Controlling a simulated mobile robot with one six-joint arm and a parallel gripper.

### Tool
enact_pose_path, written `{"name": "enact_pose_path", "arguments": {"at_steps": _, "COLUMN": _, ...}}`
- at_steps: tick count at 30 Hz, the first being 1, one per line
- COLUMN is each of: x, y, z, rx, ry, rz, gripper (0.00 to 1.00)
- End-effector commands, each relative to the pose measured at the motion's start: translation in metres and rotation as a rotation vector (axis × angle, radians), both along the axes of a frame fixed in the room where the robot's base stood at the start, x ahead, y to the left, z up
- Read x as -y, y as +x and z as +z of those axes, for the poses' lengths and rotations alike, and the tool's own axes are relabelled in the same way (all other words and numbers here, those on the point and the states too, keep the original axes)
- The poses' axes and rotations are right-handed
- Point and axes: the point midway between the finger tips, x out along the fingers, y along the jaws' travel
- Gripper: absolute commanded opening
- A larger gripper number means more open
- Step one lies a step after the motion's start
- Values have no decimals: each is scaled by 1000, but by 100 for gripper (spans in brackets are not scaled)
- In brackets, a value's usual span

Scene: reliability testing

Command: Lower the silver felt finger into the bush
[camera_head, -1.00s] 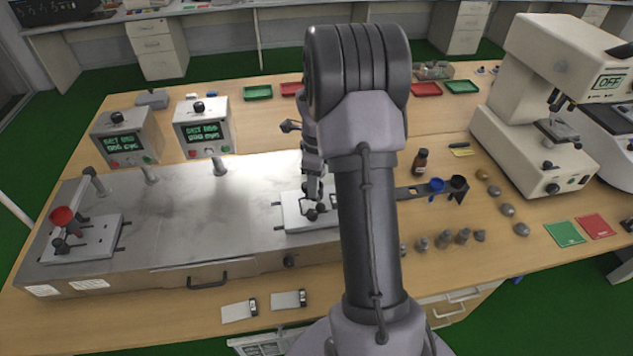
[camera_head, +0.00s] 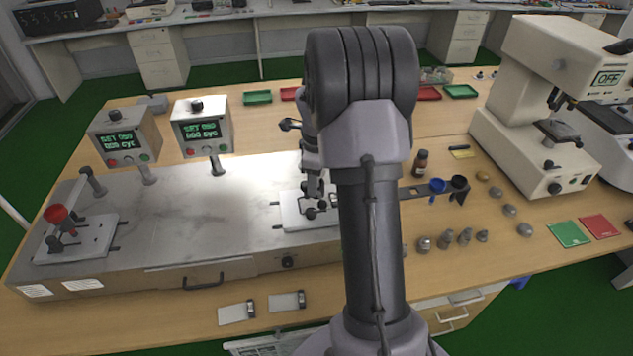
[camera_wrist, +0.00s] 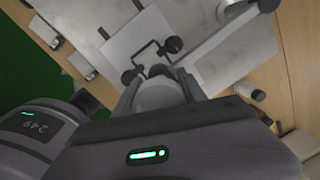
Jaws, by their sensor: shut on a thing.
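My gripper (camera_wrist: 158,95) is shut on a grey, rounded piece, the silver felt finger (camera_wrist: 160,94), in the wrist view. In the head view my gripper (camera_head: 313,178) is low over the white plate (camera_head: 296,212) of the right-hand test station, partly hidden by my arm. The plate also shows in the wrist view (camera_wrist: 128,36), with a dark clamp arm and round knobs (camera_wrist: 173,45) just beyond the finger. I cannot make out the bush; the finger and gripper cover that spot. Whether the finger tip is inside or above it cannot be told.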

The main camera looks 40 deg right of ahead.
Motion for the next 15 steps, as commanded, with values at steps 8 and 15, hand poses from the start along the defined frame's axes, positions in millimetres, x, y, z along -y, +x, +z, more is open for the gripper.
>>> {"name": "enact_pose_path", "arguments": {"at_steps": 8, "x": -16, "y": -23, "z": -41, "rx": -94, "ry": 66, "rz": -2, "gripper": 0}}
{"name": "enact_pose_path", "arguments": {"at_steps": 15, "x": -17, "y": -24, "z": -21, "rx": -97, "ry": 69, "rz": -2, "gripper": 0}}
